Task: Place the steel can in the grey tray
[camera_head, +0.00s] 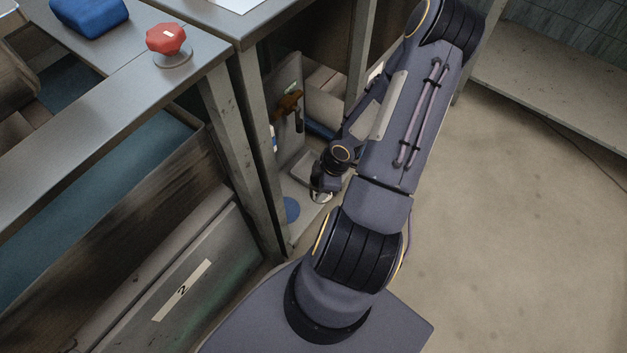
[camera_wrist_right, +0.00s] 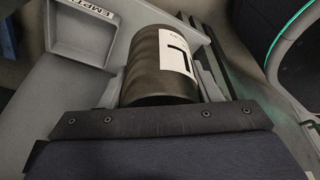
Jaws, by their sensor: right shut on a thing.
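The steel can (camera_wrist_right: 160,72) is a dark grey cylinder with a white label, in the middle of the right wrist view. My right gripper (camera_wrist_right: 165,85) is shut on it, one finger on each side. In the head view my right gripper (camera_head: 322,188) is small and partly hidden by my arm, low in the space under the counter. The grey tray (camera_wrist_right: 82,38), with an "EMPTY" label on its rim, is left of the can in the wrist view, apart from it. In the head view the tray (camera_head: 303,166) lies just beyond the gripper. My left gripper is not in view.
A blue disc (camera_head: 291,209) lies on the lower shelf near my gripper. A tool with an orange-brown part (camera_head: 289,104) is by the upright panel behind. Counter legs (camera_head: 262,150) stand close on the left. A red knob (camera_head: 165,38) and blue block (camera_head: 90,14) are on the counter.

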